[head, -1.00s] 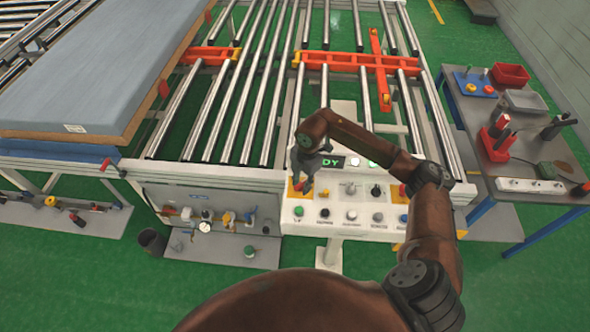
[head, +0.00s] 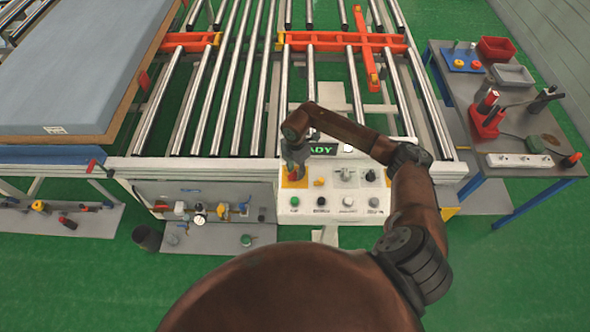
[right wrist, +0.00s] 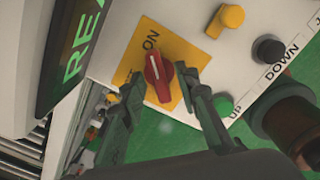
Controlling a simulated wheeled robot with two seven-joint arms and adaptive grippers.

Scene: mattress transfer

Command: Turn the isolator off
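The isolator is a red rotary knob (right wrist: 158,80) on a yellow square plate (right wrist: 165,58) marked ON. In the right wrist view its white mark points up towards the word ON. My right gripper (right wrist: 160,79) is open, with one dark finger on each side of the knob. I cannot tell whether either finger touches it. In the head view my right gripper (head: 296,170) is over the left end of the white control panel (head: 330,207) and hides the knob; part of the yellow plate (head: 285,183) shows. My left gripper is not in view.
A green-lit display (head: 322,149) sits behind the gripper. A roller conveyor (head: 262,100) lies behind the panel. A tool table (head: 470,110) stands at right.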

